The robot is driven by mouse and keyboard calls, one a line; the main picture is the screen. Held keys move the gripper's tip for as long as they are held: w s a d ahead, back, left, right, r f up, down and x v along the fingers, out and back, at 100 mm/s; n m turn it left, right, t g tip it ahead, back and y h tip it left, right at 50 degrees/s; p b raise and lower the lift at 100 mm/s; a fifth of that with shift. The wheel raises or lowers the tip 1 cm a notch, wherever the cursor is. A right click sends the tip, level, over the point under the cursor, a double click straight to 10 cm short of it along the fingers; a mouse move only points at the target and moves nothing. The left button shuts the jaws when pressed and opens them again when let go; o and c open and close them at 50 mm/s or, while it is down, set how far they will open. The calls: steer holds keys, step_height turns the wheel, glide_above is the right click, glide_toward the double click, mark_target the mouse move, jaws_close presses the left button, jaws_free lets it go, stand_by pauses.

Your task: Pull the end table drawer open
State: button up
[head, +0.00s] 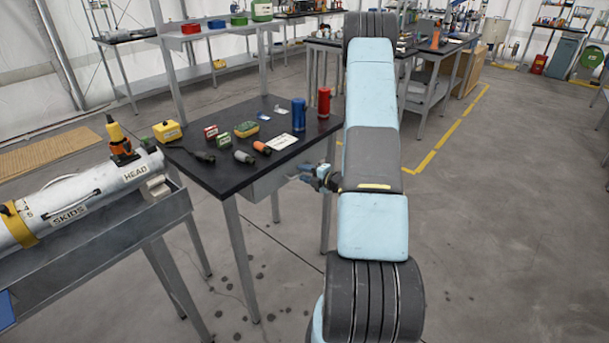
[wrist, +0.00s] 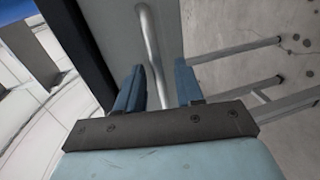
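The end table (head: 217,177) has a black top and grey metal legs. A grey drawer (head: 268,184) sits under its top, with its front facing my arm. My gripper (head: 317,176) is beside the drawer front, partly behind my arm in the head view. In the wrist view, the drawer front (wrist: 113,22) carries a silver bar handle (wrist: 151,45). My gripper (wrist: 158,72) is open there, with its two blue fingers on either side of the handle. A gap shows between the handle and the right finger; contact with the left finger is unclear.
A red can (head: 324,102), a blue can (head: 299,114), a yellow box (head: 168,131) and several small items stand on the table. A bench with a white cylinder (head: 100,195) is at the left. Clear floor (head: 500,240) lies right of my arm.

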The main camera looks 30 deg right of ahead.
jaws_close()
stand_by(0.5)
